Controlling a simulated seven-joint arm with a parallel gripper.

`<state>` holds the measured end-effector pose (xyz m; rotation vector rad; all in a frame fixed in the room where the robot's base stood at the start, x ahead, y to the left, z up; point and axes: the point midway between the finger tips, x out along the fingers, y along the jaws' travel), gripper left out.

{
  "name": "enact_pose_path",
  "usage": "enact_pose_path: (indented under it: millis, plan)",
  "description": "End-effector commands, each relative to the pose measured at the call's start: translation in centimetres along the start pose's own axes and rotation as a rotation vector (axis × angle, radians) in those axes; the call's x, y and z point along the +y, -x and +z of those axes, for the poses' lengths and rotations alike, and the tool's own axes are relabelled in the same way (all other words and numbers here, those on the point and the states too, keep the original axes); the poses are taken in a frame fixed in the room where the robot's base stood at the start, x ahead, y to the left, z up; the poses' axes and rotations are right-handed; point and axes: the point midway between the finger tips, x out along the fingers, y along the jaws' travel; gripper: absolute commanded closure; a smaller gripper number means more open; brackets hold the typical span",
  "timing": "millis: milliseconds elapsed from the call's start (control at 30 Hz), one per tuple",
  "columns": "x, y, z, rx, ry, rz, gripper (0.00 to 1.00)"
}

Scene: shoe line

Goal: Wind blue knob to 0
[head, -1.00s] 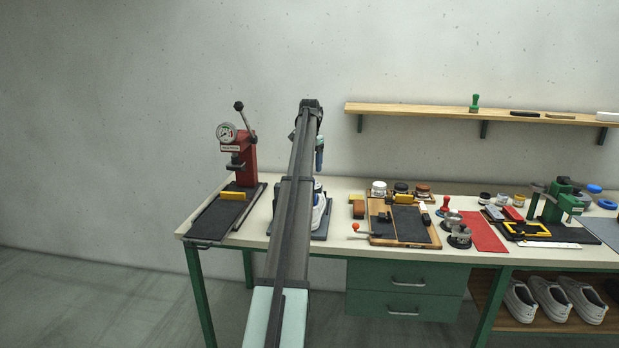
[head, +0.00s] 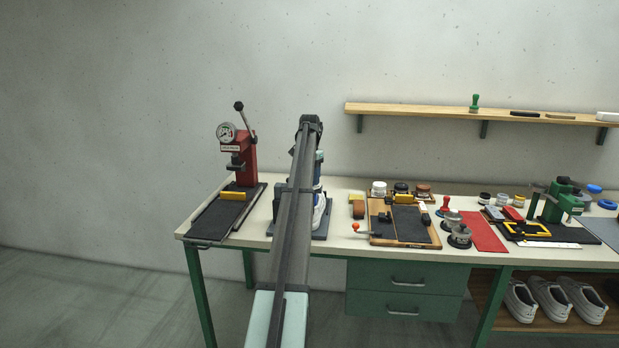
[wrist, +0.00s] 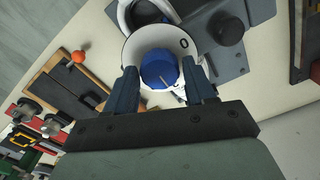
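The blue knob (wrist: 159,69) sits in the middle of a round white dial (wrist: 137,43) in the wrist view. A black 0 is printed at the dial's upper right. A short pale line on the knob seems to point to the lower right, away from the 0. My gripper (wrist: 162,82) is open, with one dark blue finger on each side of the knob. I cannot tell whether either finger touches it. In the head view my arm hides the knob and most of its stand; a white and blue shoe (head: 320,212) shows beside the arm.
A dark grey base (wrist: 232,60) with a black round knob (wrist: 227,27) lies right of the dial. A red press (head: 242,158) stands left.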

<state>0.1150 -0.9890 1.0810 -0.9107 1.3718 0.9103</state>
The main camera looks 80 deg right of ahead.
Motion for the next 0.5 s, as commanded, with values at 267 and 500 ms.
enact_pose_path:
  millis: [267, 500]
  plan:
    - [0.00, 0.01, 0.00, 0.000, 0.000, 0.000, 0.73]
    - [0.00, 0.02, 0.00, 0.000, 0.003, 0.000, 0.85]
